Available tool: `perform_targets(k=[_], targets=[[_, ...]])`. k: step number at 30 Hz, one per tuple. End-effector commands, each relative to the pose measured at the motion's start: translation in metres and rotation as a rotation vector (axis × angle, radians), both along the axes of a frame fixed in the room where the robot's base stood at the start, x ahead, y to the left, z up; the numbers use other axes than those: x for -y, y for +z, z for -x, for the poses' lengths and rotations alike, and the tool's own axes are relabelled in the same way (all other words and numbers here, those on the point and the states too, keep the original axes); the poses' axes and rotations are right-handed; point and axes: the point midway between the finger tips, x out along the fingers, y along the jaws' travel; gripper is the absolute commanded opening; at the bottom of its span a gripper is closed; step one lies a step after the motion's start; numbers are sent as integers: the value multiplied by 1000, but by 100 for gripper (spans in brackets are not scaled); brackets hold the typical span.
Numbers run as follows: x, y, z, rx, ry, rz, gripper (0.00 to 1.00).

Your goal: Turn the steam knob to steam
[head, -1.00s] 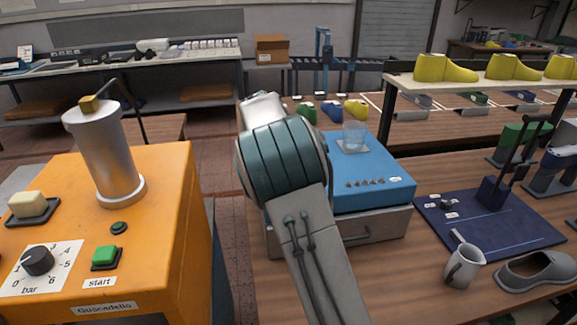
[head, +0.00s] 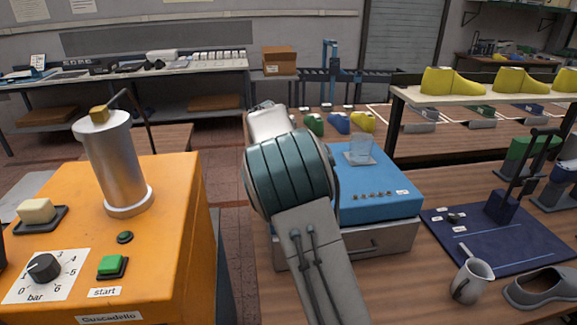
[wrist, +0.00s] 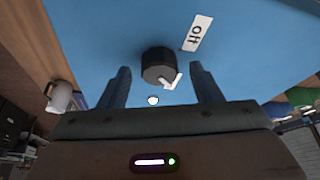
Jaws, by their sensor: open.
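A round dark knob (wrist: 157,65) with a white pointer mark stands on a bright blue surface (wrist: 105,35) in the wrist view. A white label (wrist: 197,33) reading "off" lies beside it. My gripper (wrist: 160,75) is open, one finger on each side of the knob, with gaps between fingers and knob. A small white spot (wrist: 153,100) shows on the blue below the knob. The knob and my gripper are hidden there.
A grey jug (head: 472,282) and shoe (head: 545,287) sit right of the box, near a navy mat (head: 500,250). A clear cup (head: 360,150) stands on the box. An orange machine (head: 170,245) with a bar dial (head: 43,268) is at left.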

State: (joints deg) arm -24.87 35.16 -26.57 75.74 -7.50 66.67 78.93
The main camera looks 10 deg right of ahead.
Motion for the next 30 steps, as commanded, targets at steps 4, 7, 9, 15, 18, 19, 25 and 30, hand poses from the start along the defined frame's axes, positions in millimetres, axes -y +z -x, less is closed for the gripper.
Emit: perform_targets(k=[4, 7, 9, 15, 18, 19, 25, 30], targets=[[-9, 21, 2, 4, 3, -1, 58], [-18, 42, 4, 5, 3, -2, 58], [-24, 58, 6, 6, 4, -1, 58], [-39, 97, 11, 5, 3, -1, 58], [-45, 110, 13, 3, 2, 0, 58], [-46, 113, 13, 3, 2, 0, 58], [-50, 123, 15, 1, 2, 0, 58], [-50, 123, 15, 1, 2, 0, 58]])
